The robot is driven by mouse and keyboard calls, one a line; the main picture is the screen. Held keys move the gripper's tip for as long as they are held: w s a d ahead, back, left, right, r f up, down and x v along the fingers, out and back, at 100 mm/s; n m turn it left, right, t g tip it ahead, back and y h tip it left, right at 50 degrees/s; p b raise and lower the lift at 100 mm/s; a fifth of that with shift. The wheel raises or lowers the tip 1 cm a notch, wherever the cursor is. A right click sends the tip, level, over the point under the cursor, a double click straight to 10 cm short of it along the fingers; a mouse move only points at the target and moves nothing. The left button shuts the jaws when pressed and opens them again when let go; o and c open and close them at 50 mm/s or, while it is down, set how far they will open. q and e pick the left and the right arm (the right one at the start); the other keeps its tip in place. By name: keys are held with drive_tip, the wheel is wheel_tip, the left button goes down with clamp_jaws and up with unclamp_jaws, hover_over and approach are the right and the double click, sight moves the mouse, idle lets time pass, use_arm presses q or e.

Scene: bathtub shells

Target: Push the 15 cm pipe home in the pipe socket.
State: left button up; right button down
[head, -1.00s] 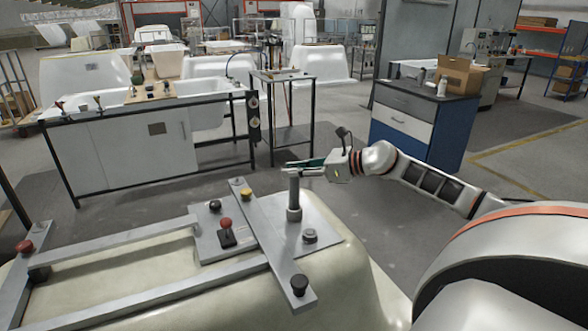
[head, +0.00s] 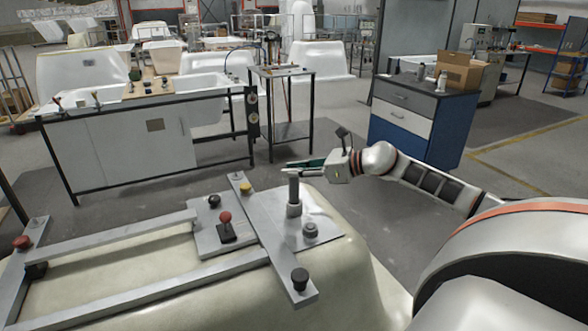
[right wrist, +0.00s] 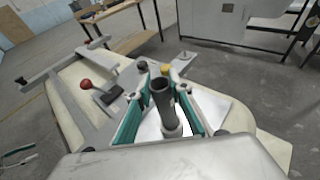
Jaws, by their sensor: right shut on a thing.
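The grey pipe (head: 293,188) stands upright, its lower end in the collar of the pipe socket (head: 294,210) on a light metal plate. My right gripper (head: 296,168) is shut on the pipe near its top and comes in from the right. In the right wrist view, the green-sided fingers lie on both sides of the dark, open-topped pipe (right wrist: 161,98). The round socket collar (right wrist: 173,131) shows below it. How deep the pipe sits inside the collar is hidden.
A short round fitting (head: 310,230) stands on the plate close to the socket. A flat metal bar (head: 268,235) with black and yellow knobs crosses left of it. A red-knobbed clamp (head: 226,222) stands further left. The pale tub shell (head: 345,260) lies underneath.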

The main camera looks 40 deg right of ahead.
drive_tip(key=c, duration=1.7)
unclamp_jaws()
drive_tip(key=shift+f, duration=0.15)
drive_tip(key=shift+s, duration=0.1)
drive_tip(key=shift+v, duration=5.95)
